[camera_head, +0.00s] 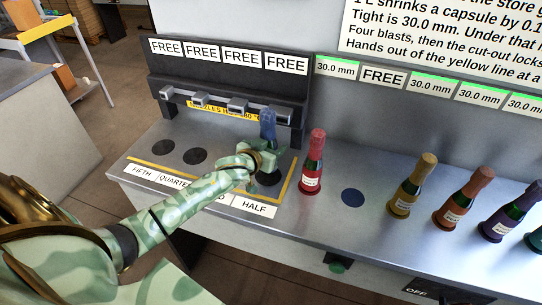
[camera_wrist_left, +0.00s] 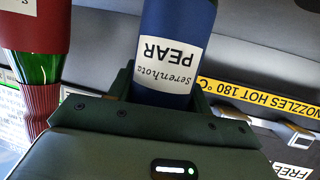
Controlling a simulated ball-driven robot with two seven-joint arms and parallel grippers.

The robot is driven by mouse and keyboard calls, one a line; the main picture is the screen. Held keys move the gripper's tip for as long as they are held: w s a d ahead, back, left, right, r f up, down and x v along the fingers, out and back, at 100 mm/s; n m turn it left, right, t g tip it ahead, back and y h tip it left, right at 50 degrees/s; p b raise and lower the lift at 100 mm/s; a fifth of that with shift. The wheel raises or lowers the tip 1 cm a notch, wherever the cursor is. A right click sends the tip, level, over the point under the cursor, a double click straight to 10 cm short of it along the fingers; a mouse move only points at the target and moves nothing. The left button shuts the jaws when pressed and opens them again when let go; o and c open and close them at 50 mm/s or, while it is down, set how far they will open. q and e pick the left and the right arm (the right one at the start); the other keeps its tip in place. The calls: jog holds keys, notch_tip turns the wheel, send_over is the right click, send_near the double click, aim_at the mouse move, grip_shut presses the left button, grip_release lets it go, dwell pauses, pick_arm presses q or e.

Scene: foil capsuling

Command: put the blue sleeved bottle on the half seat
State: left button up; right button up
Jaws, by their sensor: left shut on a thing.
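The blue sleeved bottle (camera_head: 268,124) stands roughly upright in my left gripper (camera_head: 262,153). The left wrist view shows its blue sleeve (camera_wrist_left: 178,35) and a white label reading PEAR, upside down, between the jaws (camera_wrist_left: 168,92). My left gripper is shut on it, near the right end of the nozzle rack. The half seat, a dark disc (camera_head: 268,180), shows just below the gripper, behind the HALF sign (camera_head: 254,206). The bottle's base is hidden by the gripper in the head view, so I cannot tell whether it touches anything. My right gripper is out of view.
A red bottle (camera_head: 313,162) stands close to the right, outside the yellow line (camera_head: 288,180). An empty blue disc (camera_head: 353,198) lies beyond it, then several more bottles. The nozzle rack (camera_head: 225,100) is close behind. The fifth (camera_head: 163,147) and quarter (camera_head: 195,156) seats are bare.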

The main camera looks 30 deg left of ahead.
pick_arm(q)
notch_tip(320, 180, down, 3)
jog(key=shift+f+b, duration=0.1)
jog(key=shift+b, duration=0.35)
jog(key=o, duration=1.3)
jog(key=shift+f, duration=0.1)
jog(key=shift+s+r, duration=0.15)
jog(key=shift+r, duration=0.1)
jog(key=p+v, duration=0.2)
jog(key=v, duration=0.9)
jog(key=shift+s, duration=0.4)
